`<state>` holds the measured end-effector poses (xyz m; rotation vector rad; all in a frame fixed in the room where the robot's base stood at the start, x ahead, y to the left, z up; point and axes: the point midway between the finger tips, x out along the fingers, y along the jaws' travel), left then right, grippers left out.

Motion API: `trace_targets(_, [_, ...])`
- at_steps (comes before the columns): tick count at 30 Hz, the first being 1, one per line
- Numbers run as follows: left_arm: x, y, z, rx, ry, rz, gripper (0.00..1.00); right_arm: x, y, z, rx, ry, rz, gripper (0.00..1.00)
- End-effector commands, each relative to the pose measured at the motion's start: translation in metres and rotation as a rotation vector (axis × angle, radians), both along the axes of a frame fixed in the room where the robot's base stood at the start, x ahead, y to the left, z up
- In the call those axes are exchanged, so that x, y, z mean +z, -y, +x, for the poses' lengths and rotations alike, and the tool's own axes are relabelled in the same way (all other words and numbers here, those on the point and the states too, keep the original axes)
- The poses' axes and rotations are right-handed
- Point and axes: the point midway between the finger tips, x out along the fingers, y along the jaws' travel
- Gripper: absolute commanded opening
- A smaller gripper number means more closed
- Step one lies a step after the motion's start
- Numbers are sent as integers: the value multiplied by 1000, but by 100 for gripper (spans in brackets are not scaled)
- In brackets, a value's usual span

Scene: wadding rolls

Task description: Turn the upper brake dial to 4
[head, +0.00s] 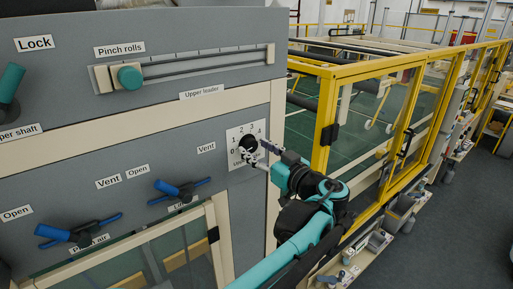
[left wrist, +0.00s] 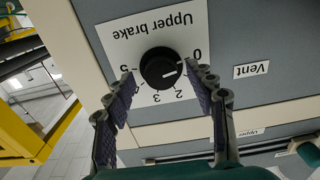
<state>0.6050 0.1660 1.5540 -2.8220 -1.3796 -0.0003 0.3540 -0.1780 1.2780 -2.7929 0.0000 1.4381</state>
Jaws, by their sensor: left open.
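The upper brake dial (head: 247,143) is a round black knob on a white number plate (head: 234,133) at the right end of the grey panel. In the left wrist view the dial (left wrist: 158,66) appears upside down, with 0, 2, 3 and 5 readable around it. Its white mark points between the 0 and the 2, about where 1 would be. My left gripper (head: 257,152) is in front of the plate. In the wrist view my left gripper (left wrist: 161,76) is open, one finger on each side of the dial; contact is not clear. My right gripper is not in view.
Blue vent levers (head: 178,189) and (head: 66,232) sit lower left on the panel. A teal pinch rolls slider (head: 130,77) is above. A yellow-framed glazed guard (head: 325,120) stands close to the right of my left arm. Floor (head: 450,230) is open at far right.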

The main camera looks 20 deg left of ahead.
Motion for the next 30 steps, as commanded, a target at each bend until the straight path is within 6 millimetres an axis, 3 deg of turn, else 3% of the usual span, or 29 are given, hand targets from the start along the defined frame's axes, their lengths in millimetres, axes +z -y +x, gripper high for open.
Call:
trace_targets(10, [0,-5,4,-1,-1,0,55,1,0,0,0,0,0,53])
trace_targets(11, [0,-5,4,-1,-1,0,50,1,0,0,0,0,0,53])
trace_targets(16, [0,-5,4,-1,-1,0,5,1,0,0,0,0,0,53])
trace_targets(30, [0,-5,4,-1,-62,47,5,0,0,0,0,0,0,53])
